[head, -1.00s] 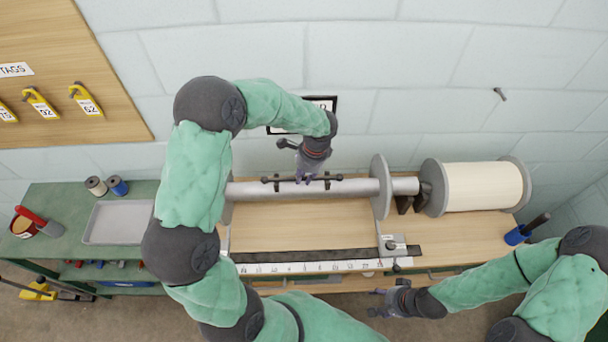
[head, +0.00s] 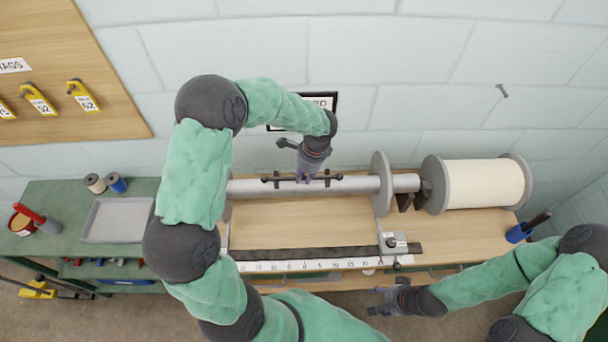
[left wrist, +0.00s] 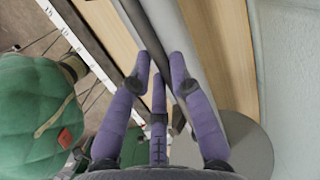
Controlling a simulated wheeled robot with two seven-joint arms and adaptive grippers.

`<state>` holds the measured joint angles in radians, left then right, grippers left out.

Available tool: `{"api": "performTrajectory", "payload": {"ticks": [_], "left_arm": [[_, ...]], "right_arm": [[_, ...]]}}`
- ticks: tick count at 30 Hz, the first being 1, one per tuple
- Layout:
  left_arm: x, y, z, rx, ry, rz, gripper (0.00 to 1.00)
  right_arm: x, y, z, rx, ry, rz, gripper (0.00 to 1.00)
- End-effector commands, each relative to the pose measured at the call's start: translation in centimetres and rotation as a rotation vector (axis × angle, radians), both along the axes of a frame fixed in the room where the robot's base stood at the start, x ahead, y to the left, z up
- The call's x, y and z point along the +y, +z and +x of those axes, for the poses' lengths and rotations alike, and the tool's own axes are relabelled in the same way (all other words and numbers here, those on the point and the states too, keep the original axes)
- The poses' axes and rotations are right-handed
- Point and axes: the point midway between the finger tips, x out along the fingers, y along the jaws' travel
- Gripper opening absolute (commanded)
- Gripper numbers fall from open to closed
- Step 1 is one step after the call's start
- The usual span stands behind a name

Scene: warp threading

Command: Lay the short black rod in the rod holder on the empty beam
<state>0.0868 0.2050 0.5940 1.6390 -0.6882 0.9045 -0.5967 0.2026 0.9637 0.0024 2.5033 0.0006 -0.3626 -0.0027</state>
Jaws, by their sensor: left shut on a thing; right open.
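The empty beam (head: 355,187) is a bare grey cylinder lying across the bench between round flanges. The short black rod (head: 289,180) lies along the top of the beam, between the small dark uprights of the rod holder (head: 327,182). My left gripper (head: 303,178) is over the beam, shut on the rod near its middle. In the left wrist view the purple fingers (left wrist: 158,88) close around the dark rod, which runs close along the beam. I cannot tell whether the rod fully rests in the holder. My right gripper (head: 373,301) is open and empty in front of the bench.
A full cream-coloured beam (head: 482,189) stands at the right. A ruler strip (head: 300,266) runs along the bench front. A grey tray (head: 115,220) and spools (head: 116,184) are on the green cart at left. A blue cup (head: 517,234) stands at the bench's right end.

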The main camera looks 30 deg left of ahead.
Motion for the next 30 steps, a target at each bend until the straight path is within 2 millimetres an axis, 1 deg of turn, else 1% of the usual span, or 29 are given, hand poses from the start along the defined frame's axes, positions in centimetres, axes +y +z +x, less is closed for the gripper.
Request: {"api": "performTrajectory", "payload": {"ticks": [6, 11, 12, 14, 25, 28, 30], "left_arm": [[0.0, -0.4, 0.0, 0.0, 0.0, 0.0, 0.0], [0.0, -0.4, 0.0, 0.0, 0.0, 0.0, 0.0], [0.0, -0.4, 0.0, 0.0, 0.0, 0.0, 0.32], [0.0, -0.4, 0.0, 0.0, 0.0, 0.0, 0.48], [0.0, -0.2, 0.0, -0.001, 0.0, 0.001, 0.48], [-0.1, 0.6, 0.2, -0.002, 0.0, 0.0, 0.48], [-0.3, 1.5, 0.3, -0.004, 0.0, 0.0, 0.48]], "right_arm": [[0.0, -0.3, 0.0, 0.0, 0.0, 0.0, 0.57], [0.0, -0.2, 0.0, 0.0, 0.0, 0.0, 0.57], [0.0, -0.2, 0.0, 0.0, 0.0, 0.0, 0.57], [0.0, -0.2, 0.0, 0.0, 0.0, 0.0, 0.57], [0.0, -0.2, 0.0, 0.0, 0.0, 0.0, 0.57], [0.0, -0.2, 0.0, 0.0, 0.0, 0.0, 0.57], [0.0, -0.2, 0.0, 0.0, 0.0, 0.0, 0.57]]}}
